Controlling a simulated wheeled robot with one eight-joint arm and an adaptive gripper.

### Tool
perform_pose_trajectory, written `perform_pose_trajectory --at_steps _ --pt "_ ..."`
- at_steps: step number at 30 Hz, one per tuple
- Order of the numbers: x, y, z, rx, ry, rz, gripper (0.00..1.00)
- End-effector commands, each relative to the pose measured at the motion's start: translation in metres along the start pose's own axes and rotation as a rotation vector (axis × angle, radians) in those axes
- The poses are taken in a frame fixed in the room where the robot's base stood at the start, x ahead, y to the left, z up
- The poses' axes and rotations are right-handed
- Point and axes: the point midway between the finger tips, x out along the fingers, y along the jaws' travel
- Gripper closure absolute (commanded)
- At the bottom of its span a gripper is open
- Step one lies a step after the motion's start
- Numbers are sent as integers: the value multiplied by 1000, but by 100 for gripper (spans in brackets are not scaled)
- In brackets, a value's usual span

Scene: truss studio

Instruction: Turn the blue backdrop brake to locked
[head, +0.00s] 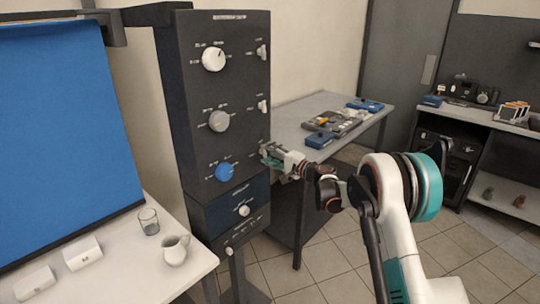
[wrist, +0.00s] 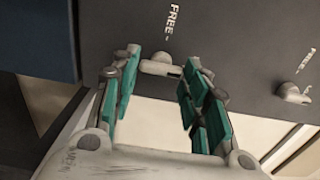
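The blue knob (head: 224,172) is the lowest of three large knobs on the dark control tower's front. My gripper (head: 266,155) is at the tower's right edge, level with the blue knob's row, and hides the lever there. In the wrist view my gripper (wrist: 162,62) is open, with teal-padded fingers on either side of a pale brake lever (wrist: 160,67). The lever lies across the gap between the fingertips, beside a "FREE" mark. I cannot tell whether a fingertip touches it. The blue backdrop (head: 65,130) hangs at the left.
Two similar levers sit higher on the tower, an upper one (head: 262,52) and a middle one (head: 263,106); another lever (wrist: 293,93) shows at the wrist view's right. A grey table (head: 285,125) with equipment stands behind. A glass (head: 149,221) and white jug (head: 174,250) stand front left.

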Motion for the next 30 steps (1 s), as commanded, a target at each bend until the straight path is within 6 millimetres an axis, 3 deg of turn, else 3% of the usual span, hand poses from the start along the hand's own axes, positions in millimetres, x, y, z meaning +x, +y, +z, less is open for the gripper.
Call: perform_pose_trajectory --at_steps 14,17,30 --pt "-4 0 0 -1 0 0 40" --pt "-16 0 0 -1 0 0 40" --pt "-100 0 -1 -1 2 0 40"
